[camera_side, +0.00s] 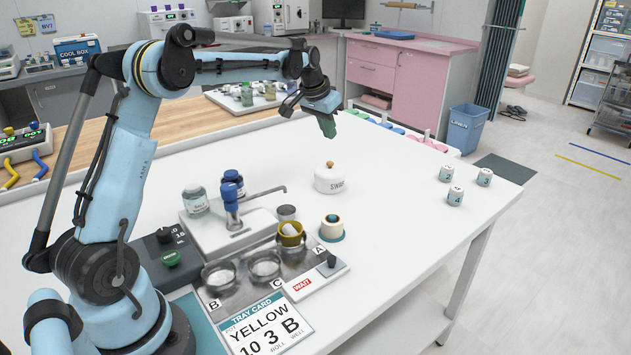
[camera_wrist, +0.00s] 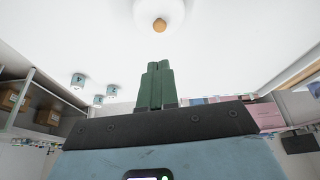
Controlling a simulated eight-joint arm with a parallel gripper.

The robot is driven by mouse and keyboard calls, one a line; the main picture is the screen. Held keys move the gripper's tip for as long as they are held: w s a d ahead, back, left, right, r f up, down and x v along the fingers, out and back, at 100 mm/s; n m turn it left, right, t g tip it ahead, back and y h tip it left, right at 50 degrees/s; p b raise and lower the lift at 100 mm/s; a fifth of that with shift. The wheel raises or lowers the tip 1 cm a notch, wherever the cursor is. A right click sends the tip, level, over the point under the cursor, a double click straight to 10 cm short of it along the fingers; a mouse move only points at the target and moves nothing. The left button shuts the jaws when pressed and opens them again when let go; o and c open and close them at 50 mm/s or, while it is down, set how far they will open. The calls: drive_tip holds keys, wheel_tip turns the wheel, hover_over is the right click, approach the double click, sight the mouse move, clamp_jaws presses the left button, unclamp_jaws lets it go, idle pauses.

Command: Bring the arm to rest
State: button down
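My gripper (camera_side: 327,127) hangs in the air over the far part of the white table (camera_side: 420,222), apart from every object. In the wrist view its two green fingers (camera_wrist: 155,68) are together, with nothing seen between them. My blue arm reaches out from the left, its forearm about level and high above the table. The white lidded SWAB pot (camera_side: 329,181) stands nearer the camera than the gripper; it also shows in the wrist view (camera_wrist: 160,8).
A metal plate with cups (camera_side: 265,267) holds a yellow cup (camera_side: 291,235). A tray card (camera_side: 265,325) reads YELLOW 10 3 B. The right-hand table is largely clear.

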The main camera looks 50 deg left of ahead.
drive_tip(key=s+d+r+m+t, duration=0.1)
drive_tip(key=s+d+r, duration=0.1)
drive_tip(key=s+d, duration=0.65)
drive_tip(key=s+d+r+t, duration=0.1)
drive_tip(key=s+d+r, duration=0.1)
drive_tip(key=s+d, duration=0.65)
drive_tip(key=s+d+f, duration=0.3)
drive_tip(key=s+f, duration=0.2)
drive_tip(key=s, duration=0.2)
drive_tip(key=shift+s+d+m+t+h, duration=0.25)
drive_tip(key=shift+s+m+t+h, duration=0.05)
drive_tip(key=shift+s, duration=0.05)
